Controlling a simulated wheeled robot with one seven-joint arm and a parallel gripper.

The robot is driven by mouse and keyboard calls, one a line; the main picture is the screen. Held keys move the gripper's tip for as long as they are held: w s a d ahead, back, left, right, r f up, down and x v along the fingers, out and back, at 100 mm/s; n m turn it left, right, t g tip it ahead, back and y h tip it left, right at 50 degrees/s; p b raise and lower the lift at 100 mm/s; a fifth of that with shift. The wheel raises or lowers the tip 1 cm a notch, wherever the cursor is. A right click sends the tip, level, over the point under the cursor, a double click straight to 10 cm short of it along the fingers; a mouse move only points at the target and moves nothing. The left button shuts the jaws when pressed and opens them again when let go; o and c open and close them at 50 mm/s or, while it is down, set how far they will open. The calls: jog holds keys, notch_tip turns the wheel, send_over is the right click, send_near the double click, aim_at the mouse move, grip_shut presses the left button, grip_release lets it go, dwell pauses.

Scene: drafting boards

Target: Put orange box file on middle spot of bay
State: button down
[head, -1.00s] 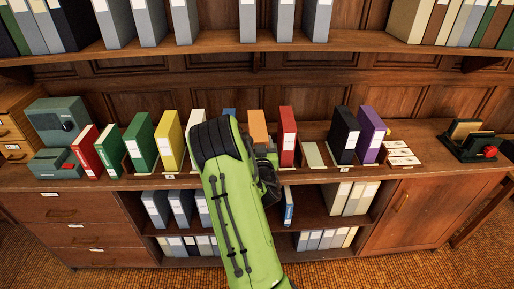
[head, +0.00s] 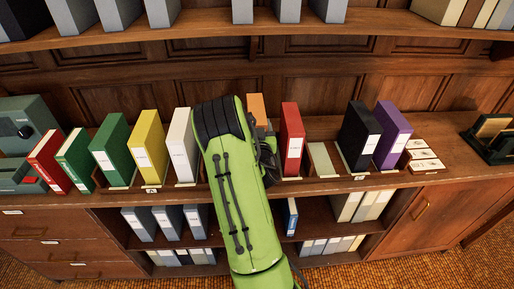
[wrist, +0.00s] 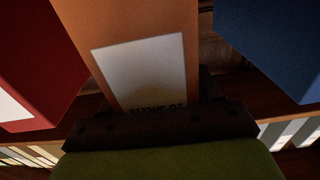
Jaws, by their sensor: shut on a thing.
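The orange box file (head: 257,107) stands upright in the head view, left of the red box file (head: 291,140). My arm hides its lower part. In the wrist view the orange box file (wrist: 130,35) fills the middle with its pale label, and my gripper (wrist: 155,125) is shut on it. A red file (wrist: 35,70) is on the left there and a blue file (wrist: 275,45) on the right, both apart from it. Whether the orange file's base touches the counter is hidden.
Green (head: 112,150), yellow (head: 149,148) and white (head: 182,145) files stand left of my arm. An empty pale spot (head: 321,160) lies between the red file and the black file (head: 358,138). A purple file (head: 392,134) stands further right. A shelf (head: 300,32) runs above.

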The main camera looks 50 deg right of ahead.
notch_tip(320, 180, down, 4)
jog(key=b, duration=0.3)
jog(key=shift+f, duration=0.1)
jog(key=c, duration=0.5)
grip_release()
jog(key=shift+f, duration=0.15)
jog(key=shift+c, duration=0.2)
jog(key=o, duration=0.3)
